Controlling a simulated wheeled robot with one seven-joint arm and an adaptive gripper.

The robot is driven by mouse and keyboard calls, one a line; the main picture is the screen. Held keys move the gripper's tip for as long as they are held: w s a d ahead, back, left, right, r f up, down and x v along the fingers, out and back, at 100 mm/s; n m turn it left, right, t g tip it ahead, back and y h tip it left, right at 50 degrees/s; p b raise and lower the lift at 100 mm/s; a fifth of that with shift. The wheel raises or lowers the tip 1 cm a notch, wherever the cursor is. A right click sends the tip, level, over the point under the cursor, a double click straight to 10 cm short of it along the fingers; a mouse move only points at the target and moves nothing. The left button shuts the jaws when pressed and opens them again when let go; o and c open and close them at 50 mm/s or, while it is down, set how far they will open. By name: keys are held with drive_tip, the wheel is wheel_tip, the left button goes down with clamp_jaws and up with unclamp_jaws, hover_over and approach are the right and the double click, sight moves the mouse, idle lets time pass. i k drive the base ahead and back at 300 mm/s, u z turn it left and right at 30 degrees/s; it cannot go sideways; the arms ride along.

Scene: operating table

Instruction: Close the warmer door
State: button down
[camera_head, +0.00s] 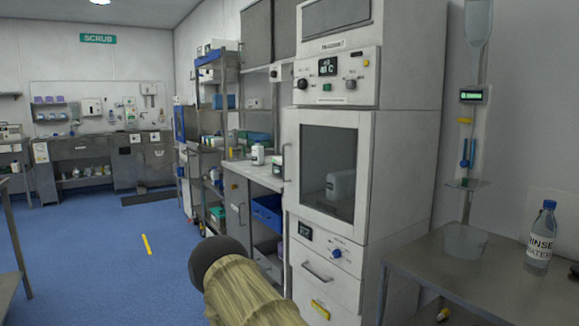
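The warmer (391,185) is a tall white cabinet right of centre. Its door (366,150) has a white frame, a dark window and a bar handle (284,162) on the left side. A pale container (341,185) shows dimly through the window. The door lies almost in line with the cabinet front; I cannot tell whether a small gap is left at its edge. A second dark window (335,14) is partly visible at the top, above a control panel (340,75) with a lit display.
A metal table (470,262) with a rinse water bottle (541,235) stands at the right. A counter (255,172) with a blue bin (267,213) adjoins the warmer's left. Drawers (318,272) are below the door. Blue floor (95,255) is open to the left.

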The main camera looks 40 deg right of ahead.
sight(293, 119)
drive_tip(key=z, duration=0.7)
drive_tip(key=i, duration=1.3)
drive_tip(key=z, duration=0.05)
